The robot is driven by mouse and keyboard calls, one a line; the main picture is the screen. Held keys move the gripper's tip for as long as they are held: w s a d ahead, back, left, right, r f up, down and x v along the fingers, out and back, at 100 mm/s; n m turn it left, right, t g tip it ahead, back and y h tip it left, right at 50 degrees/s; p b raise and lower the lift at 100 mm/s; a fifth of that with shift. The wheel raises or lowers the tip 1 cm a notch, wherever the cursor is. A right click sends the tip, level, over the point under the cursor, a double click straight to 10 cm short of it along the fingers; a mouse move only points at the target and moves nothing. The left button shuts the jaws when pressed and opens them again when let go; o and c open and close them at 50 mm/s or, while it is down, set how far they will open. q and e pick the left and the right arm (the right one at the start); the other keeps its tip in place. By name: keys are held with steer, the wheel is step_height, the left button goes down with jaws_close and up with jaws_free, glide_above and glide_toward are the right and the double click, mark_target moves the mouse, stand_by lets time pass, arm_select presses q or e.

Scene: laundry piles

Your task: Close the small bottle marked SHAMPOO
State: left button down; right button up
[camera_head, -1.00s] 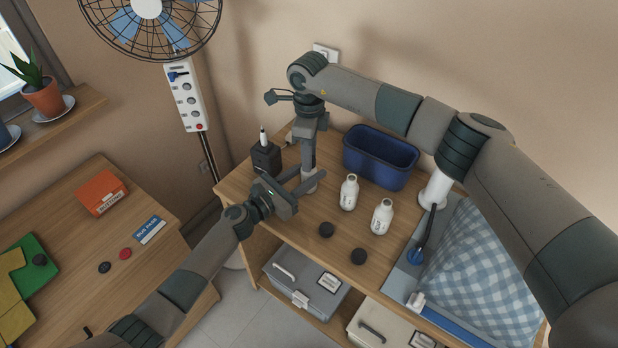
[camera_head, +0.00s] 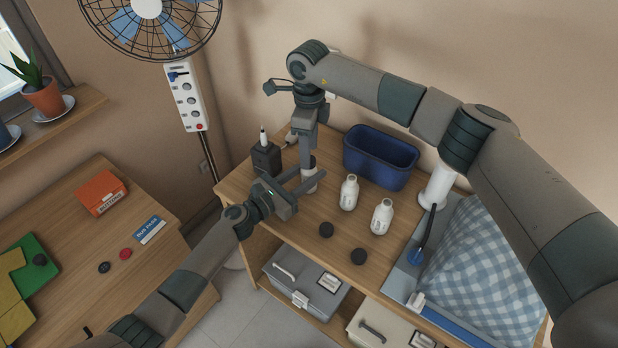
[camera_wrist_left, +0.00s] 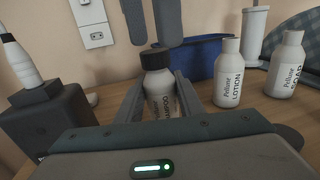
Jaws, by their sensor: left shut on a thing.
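The small white SHAMPOO bottle (camera_wrist_left: 158,90) stands upright in the left wrist view, its lettering tilted and partly hidden. A dark cap (camera_wrist_left: 155,58) sits on its neck; I cannot tell how tight it is. My left gripper (camera_wrist_left: 158,105) is shut on the bottle's body, one finger on each side. In the head view, my left gripper (camera_head: 306,183) reaches the bottle (camera_head: 309,183) from the left. My right gripper (camera_wrist_left: 152,44) points down just above the cap, its two fingers apart with a gap between. In the head view the right fingertips are hard to make out.
White LOTION (camera_wrist_left: 228,75) and SOAP (camera_wrist_left: 285,72) bottles stand uncapped to the right. Two dark caps (camera_head: 326,229) (camera_head: 358,256) lie on the table in front. A blue bin (camera_head: 381,155) stands behind; a black box (camera_head: 266,158) with a white-tipped item is left.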

step_height(320, 180, up, 10)
steer(key=shift+f, duration=0.2)
arm_select(q)
steer(key=c, duration=1.1)
jaws_free()
steer(key=b+v, duration=0.3)
steer(key=v, duration=1.3)
steer(key=shift+s+a+f, duration=0.1)
steer(key=shift+s+a, duration=0.4)
arm_select(e)
steer(key=shift+f, duration=1.7)
